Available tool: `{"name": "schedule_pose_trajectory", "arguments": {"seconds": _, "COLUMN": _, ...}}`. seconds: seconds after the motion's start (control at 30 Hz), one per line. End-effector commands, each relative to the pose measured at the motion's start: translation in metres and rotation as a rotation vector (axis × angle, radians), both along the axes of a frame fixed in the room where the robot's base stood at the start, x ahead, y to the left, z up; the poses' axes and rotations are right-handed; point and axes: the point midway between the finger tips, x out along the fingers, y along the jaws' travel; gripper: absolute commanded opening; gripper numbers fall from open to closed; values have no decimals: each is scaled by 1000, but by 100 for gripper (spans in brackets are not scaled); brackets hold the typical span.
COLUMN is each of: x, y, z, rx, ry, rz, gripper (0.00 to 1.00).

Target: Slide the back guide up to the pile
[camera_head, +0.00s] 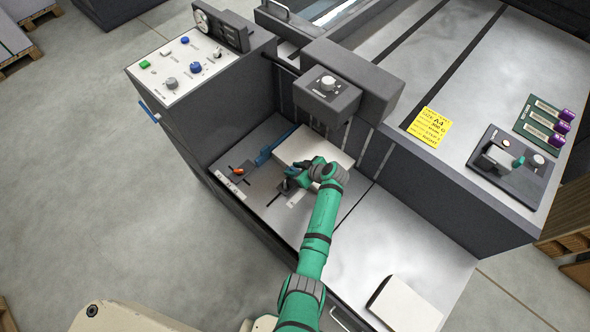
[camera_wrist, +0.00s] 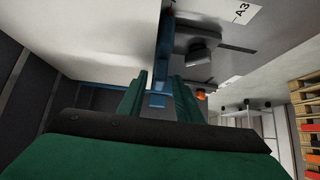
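The pale pile (camera_head: 312,147) lies on the feed table beneath the grey head unit; its pale side fills the upper left of the wrist view (camera_wrist: 95,40). The back guide shows in the wrist view as a blue upright (camera_wrist: 168,28) beside the pile with a dark grey knob block (camera_wrist: 200,50) over a slot. In the head view its dark base (camera_head: 284,186) is partly hidden by my gripper (camera_head: 291,174). My green fingers (camera_wrist: 157,98) are apart, with a gap between them, close to the guide and pile. I cannot tell whether they touch the guide.
A blue side guide (camera_head: 272,147) runs along the pile's left side, with an orange knob (camera_head: 238,171) nearby. An A3 label (camera_wrist: 240,14) lies beside the slot. A yellow note (camera_head: 430,127) is on the machine top. Another pale stack (camera_head: 405,305) lies front right.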

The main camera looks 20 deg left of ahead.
Motion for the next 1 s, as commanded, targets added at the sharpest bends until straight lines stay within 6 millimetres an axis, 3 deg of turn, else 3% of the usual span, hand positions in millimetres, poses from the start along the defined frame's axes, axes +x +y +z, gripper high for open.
{"name": "schedule_pose_trajectory", "arguments": {"seconds": 0.37, "x": -1, "y": -9, "z": 6, "rx": 0, "ry": -2, "rz": -6, "gripper": 31}}
{"name": "schedule_pose_trajectory", "arguments": {"seconds": 0.8, "x": -24, "y": -57, "z": 60, "rx": -1, "ry": -1, "rz": -4, "gripper": 31}}
{"name": "schedule_pose_trajectory", "arguments": {"seconds": 1.0, "x": -30, "y": -69, "z": 74, "rx": 0, "ry": -1, "rz": -4, "gripper": 31}}
